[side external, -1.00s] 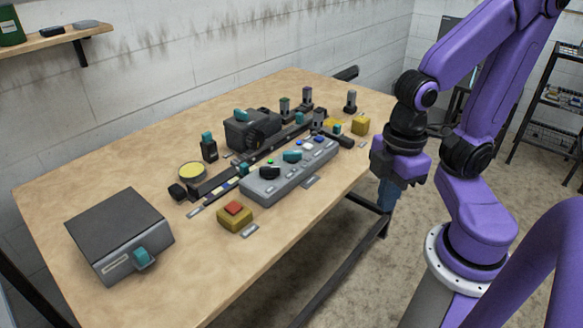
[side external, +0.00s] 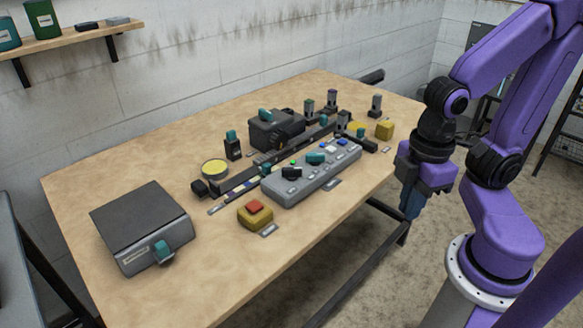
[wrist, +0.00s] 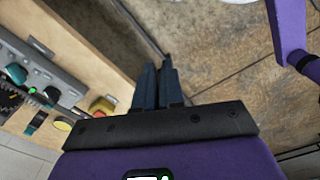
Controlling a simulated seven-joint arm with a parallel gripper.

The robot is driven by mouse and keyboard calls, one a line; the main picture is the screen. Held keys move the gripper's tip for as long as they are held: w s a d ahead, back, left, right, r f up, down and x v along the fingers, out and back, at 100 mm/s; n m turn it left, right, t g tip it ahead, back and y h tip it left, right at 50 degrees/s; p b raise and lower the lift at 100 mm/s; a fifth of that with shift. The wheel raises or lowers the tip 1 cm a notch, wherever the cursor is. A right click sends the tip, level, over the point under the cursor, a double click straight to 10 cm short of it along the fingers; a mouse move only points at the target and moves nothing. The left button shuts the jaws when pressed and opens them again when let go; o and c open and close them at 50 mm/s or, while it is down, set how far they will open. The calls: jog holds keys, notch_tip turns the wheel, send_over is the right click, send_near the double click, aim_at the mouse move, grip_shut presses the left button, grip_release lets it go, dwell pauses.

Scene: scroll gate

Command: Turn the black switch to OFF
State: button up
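The black switch (side external: 291,172) is a dark knob on the near-left end of the grey control panel (side external: 275,198). A small green light shows beside it, and a teal knob (side external: 316,158) sits farther along the panel. My gripper (side external: 411,212) hangs pointing down off the table's right edge, well apart from the panel. In the wrist view its two dark fingers (wrist: 159,64) lie side by side, close together, with nothing between them. The panel (wrist: 68,86) is at the left of the wrist view; I cannot read the switch's labels or setting.
A yellow block with a red button (side external: 255,212) stands just left of the panel. A grey box with a teal handle (side external: 140,225) is at the table's left. Behind the panel are a dark rail and a dark box (side external: 272,132).

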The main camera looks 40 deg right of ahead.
jog(key=o, duration=0.5)
jog(key=shift+w+a, duration=0.1)
jog(key=shift+w, duration=0.1)
jog(key=shift+o, duration=0.2)
jog(key=w+a+r+m, duration=0.1)
jog(key=w+a+r, duration=0.1)
jog(key=w, duration=0.6)
jog(key=shift+a, duration=0.45)
jog(key=r+m, duration=0.2)
jog(key=m, duration=0.1)
send_over(292, 168)
notch_tip(292, 168, down, 18)
jog(key=shift+r, duration=0.2)
grip_shut()
